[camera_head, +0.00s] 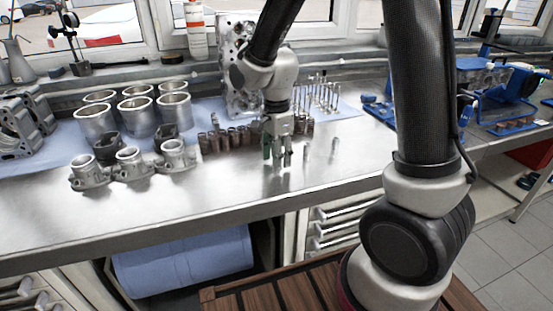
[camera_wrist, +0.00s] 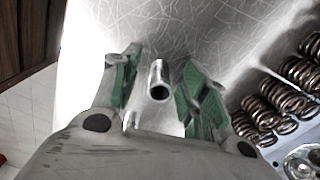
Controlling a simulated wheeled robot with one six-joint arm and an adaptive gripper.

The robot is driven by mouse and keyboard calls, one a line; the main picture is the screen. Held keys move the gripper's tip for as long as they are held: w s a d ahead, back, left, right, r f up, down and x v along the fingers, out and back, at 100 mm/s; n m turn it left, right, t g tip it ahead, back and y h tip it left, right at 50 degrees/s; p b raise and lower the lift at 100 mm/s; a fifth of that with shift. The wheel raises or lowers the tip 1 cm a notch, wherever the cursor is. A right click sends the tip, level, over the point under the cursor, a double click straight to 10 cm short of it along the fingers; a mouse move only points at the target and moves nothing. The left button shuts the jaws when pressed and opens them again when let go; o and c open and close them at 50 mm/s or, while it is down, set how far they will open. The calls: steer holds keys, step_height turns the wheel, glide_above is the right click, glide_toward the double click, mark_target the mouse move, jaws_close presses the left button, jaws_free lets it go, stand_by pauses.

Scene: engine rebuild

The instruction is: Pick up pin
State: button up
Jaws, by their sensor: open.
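A short hollow metal pin (camera_wrist: 157,72) shows in the wrist view, its dark open end facing the camera. It lies between the two green-padded fingers of my gripper (camera_wrist: 163,88), with a visible gap on each side. The fingers are open and do not appear to touch it. In the head view my gripper (camera_head: 277,156) points down, low over the front part of the steel bench, and the pin is hard to make out among the fingers. A second small metal cylinder (camera_wrist: 130,122) shows close to the left finger in the wrist view.
Coil springs (camera_wrist: 270,112) stand beside the right finger; the spring row (camera_head: 228,138) is left of my gripper in the head view. Valves (camera_head: 322,95) stand behind. Cylinder liners (camera_head: 135,115) and pistons (camera_head: 128,163) are on the left. The bench (camera_head: 220,190) is clear in front.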

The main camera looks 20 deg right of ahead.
steer(key=shift+c, duration=0.3)
jaws_close()
